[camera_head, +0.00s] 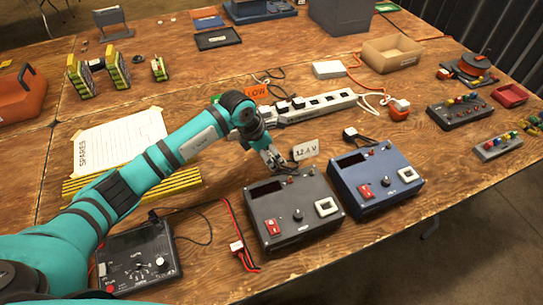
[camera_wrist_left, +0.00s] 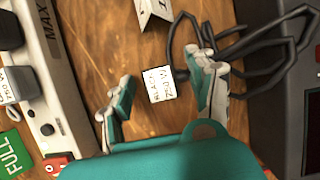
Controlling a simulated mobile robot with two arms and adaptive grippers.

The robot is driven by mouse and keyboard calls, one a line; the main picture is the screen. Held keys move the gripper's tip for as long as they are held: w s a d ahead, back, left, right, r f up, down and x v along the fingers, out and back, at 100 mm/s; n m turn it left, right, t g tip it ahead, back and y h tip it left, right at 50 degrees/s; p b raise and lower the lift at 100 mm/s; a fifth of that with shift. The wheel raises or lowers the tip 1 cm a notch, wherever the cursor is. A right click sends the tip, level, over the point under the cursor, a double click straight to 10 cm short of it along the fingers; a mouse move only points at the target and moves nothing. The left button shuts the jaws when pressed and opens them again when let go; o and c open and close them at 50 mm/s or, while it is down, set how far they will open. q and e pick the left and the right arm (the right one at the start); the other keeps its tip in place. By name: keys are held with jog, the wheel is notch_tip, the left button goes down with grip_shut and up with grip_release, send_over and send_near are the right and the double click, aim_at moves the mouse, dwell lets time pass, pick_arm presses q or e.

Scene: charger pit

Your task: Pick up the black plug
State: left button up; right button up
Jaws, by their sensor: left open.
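My left gripper (camera_head: 276,163) is open, low over the wooden table just behind the grey charger box (camera_head: 292,208). In the left wrist view its two fingers (camera_wrist_left: 163,94) stand apart. Between them is a small white tagged block (camera_wrist_left: 160,84) with print I cannot read, joined to a dark piece and a black cable (camera_wrist_left: 180,38). This may be the black plug's labelled end; in the head view the gripper hides it. Another black plug with a cable (camera_head: 351,134) lies behind the blue charger box (camera_head: 376,180). My right gripper is not in view.
A white power strip (camera_head: 308,108) lies behind the gripper. It also shows at the left of the wrist view (camera_wrist_left: 58,95). A folded "12.4 V" card (camera_head: 306,150) stands close to the gripper's right. A black meter box (camera_head: 136,257) and red leads lie at front left.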

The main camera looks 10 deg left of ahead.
pick_arm(q)
grip_shut()
dwell(0.4)
